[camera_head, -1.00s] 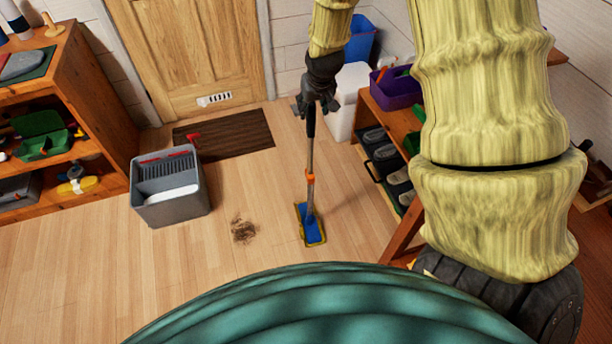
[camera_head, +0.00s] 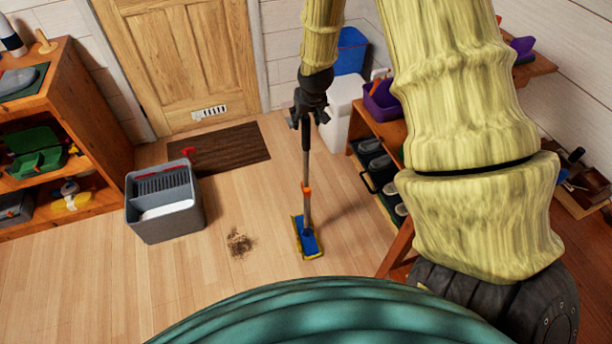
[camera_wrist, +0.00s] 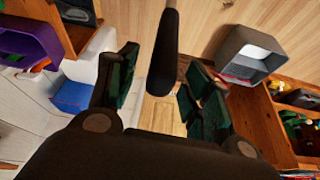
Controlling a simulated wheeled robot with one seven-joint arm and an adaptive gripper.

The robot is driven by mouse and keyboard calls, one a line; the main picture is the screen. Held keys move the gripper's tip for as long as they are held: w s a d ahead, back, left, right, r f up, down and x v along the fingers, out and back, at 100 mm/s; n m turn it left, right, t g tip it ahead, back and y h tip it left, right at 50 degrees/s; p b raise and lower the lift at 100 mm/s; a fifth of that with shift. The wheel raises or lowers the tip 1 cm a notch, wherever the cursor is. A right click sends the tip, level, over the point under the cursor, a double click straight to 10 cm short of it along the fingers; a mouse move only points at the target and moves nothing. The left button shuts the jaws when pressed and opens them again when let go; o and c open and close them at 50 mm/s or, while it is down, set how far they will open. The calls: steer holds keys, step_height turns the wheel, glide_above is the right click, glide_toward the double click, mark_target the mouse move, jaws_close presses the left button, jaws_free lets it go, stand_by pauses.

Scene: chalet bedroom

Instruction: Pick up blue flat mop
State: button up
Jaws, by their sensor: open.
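The blue flat mop (camera_head: 307,238) stands upright on the wooden floor, with a blue pad edged in yellow and an orange joint on its pole. Its black handle top reaches up to my gripper (camera_head: 308,118). In the wrist view the dark handle (camera_wrist: 168,55) comes down from the top edge between the fingers of my gripper (camera_wrist: 160,88). The fingers are spread, with gaps visible on both sides of the handle. The lower part of the mop is out of the wrist view.
A grey bucket (camera_head: 163,203) stands left of a dirt patch (camera_head: 239,243). A dark doormat (camera_head: 219,151) lies before the door. A wooden shelf (camera_head: 75,85) stands at left. A shoe bench (camera_head: 378,128) and white bin (camera_head: 341,108) are close on the right.

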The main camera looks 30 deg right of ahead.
steer(key=shift+p+x, duration=0.4)
steer(key=shift+x, duration=2)
steer(key=shift+s+f, duration=0.1)
steer(key=shift+s, duration=0.1)
steer(key=shift+c, duration=0.4)
jaws_close()
